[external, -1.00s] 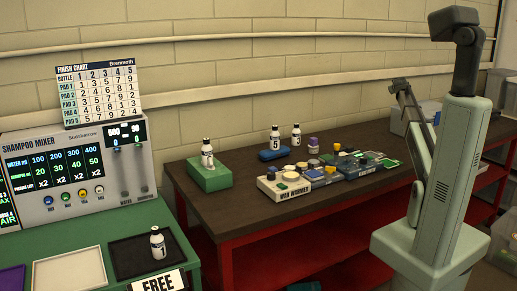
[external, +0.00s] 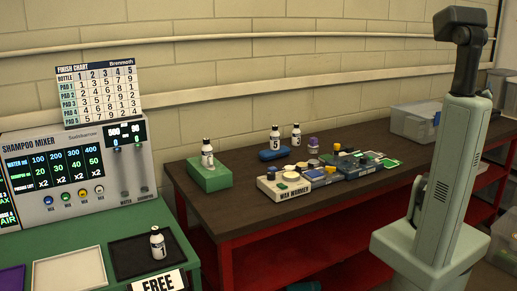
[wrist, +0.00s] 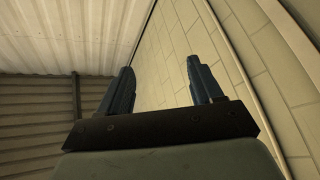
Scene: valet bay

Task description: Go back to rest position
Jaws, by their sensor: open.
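My gripper (wrist: 157,80) shows in the wrist view with its two dark fingers apart and nothing between them. It points up toward the ceiling and the block wall. In the external view my arm stands upright at the right, and its fingers are hidden behind the arm or too small to make out. No object is held.
A dark-topped red bench (external: 240,217) carries a wax warmer (external: 284,189), a green block (external: 209,176) with a bottle on it, more bottles, and several pads. The shampoo mixer (external: 75,170) and a dark tray (external: 133,262) with a bottle are at left.

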